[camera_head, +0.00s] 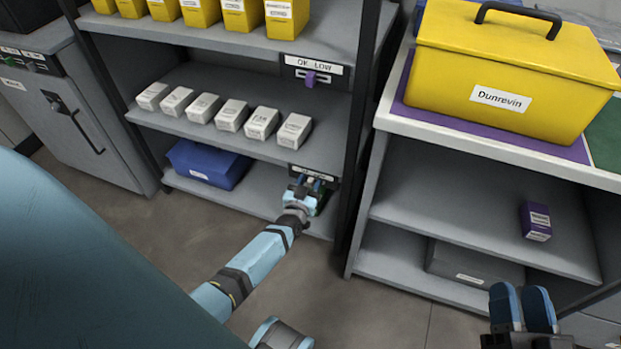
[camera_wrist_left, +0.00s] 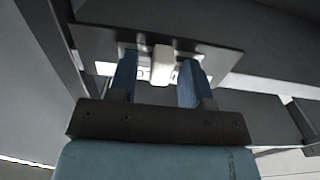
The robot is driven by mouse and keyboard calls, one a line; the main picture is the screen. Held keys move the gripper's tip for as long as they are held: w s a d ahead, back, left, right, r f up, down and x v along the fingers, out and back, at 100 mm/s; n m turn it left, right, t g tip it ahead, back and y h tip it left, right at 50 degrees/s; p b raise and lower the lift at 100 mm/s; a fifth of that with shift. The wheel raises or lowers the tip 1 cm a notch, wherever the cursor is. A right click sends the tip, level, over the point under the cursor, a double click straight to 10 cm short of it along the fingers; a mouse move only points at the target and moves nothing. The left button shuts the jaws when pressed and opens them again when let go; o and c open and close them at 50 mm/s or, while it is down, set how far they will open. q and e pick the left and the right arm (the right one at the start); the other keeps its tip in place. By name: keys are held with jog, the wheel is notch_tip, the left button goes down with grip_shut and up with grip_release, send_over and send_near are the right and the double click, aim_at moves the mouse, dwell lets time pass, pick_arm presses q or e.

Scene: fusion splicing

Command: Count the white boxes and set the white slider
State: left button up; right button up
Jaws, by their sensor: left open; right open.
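Several white boxes (camera_head: 231,115) stand in one row on the middle shelf, with dark print on their labels. The white slider (camera_wrist_left: 162,66) sits near the middle of a slot in a dark plate (camera_wrist_left: 215,57) on the lower shelf's front edge. In the head view the plate (camera_head: 326,175) is mostly covered by my left gripper (camera_head: 311,184). In the left wrist view my left gripper (camera_wrist_left: 158,61) is open, one finger on each side of the slider. I cannot tell whether either finger touches it. My right gripper (camera_head: 521,290) is open and empty at the lower right.
An upper plate marked OK LOW (camera_head: 315,66) carries a purple slider (camera_head: 310,78). Yellow boxes (camera_head: 242,14) line the top shelf. A blue bin (camera_head: 207,164) lies on the lowest shelf. A yellow case (camera_head: 515,65) stands on the right counter, above a purple box (camera_head: 536,221).

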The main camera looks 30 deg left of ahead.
pick_arm(q)
grip_shut()
jog(key=a, duration=0.2)
jog(key=shift+s+a+p, duration=0.3)
jog(key=shift+s+p, duration=0.05)
jog(key=shift+p, duration=0.05)
grip_release()
jog(key=shift+s, duration=0.1)
